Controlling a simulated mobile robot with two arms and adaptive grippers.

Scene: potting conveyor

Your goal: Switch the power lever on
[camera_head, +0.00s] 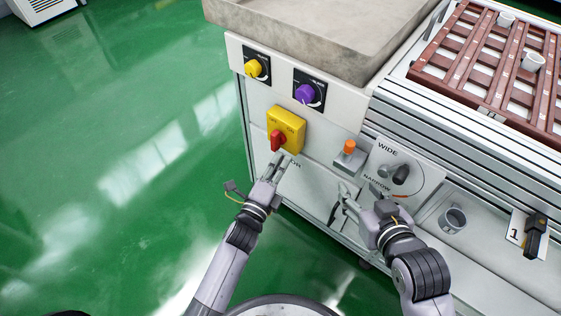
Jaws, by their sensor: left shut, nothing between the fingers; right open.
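The power lever (277,140) is a red handle on a yellow switch box (291,121) on the front panel of the machine. The handle points down and slightly left. My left gripper (281,160) is shut and empty, with its fingertips just below the lever's lower end. I cannot tell whether they touch it. My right gripper (342,194) is open and empty in front of the lower panel, right of the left gripper and below the orange button.
A yellow knob (253,68) and a purple knob (305,94) sit above the box. Green floor at left is clear.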

